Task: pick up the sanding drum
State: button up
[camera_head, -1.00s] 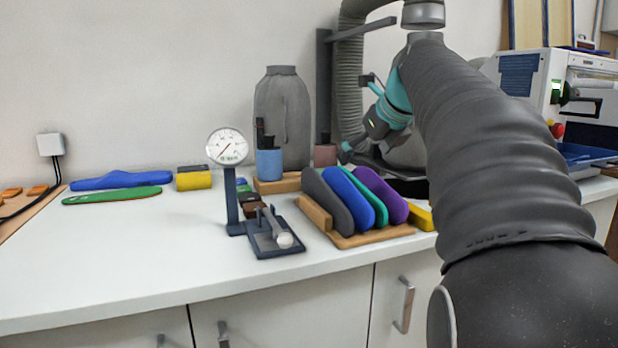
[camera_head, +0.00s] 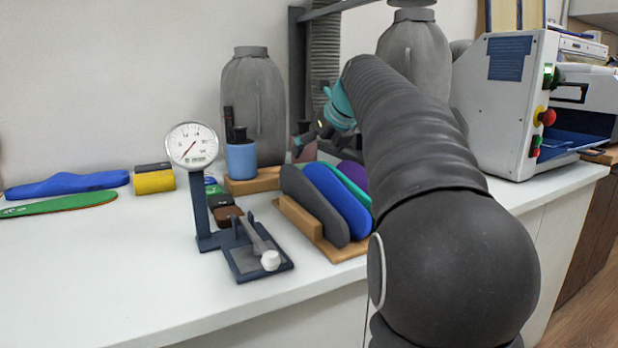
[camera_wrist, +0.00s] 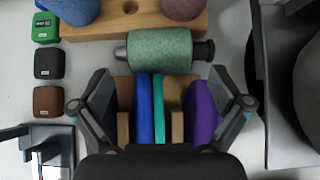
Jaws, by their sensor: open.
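A green speckled sanding drum (camera_wrist: 160,51) lies on its side with its metal shaft running left to right in the wrist view. It is in front of a wooden stand (camera_wrist: 103,29) that has an empty hole. A blue drum (camera_wrist: 75,8) and a brownish drum (camera_wrist: 183,7) stand on that stand; in the head view the blue drum (camera_head: 241,160) is upright. My gripper (camera_wrist: 167,82) is open and empty, its fingers spread over the insole rack, with the green drum just beyond the fingertips. The green drum is hidden in the head view.
A wooden rack (camera_head: 294,215) of upright insoles is under my gripper. A dial gauge (camera_head: 193,147) stands to its left. Small coloured blocks (camera_wrist: 48,64) lie left of the stand. A white machine (camera_head: 502,100) is at the right. The front left of the bench is clear.

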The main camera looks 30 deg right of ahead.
jog(key=shift+x, duration=3.2)
jog(key=shift+w+r, duration=0.1)
jog(key=shift+w, duration=0.05)
jog(key=shift+c, duration=0.3)
jog(key=c, duration=0.9)
jog(key=shift+o, duration=0.2)
jog(key=shift+r, duration=0.1)
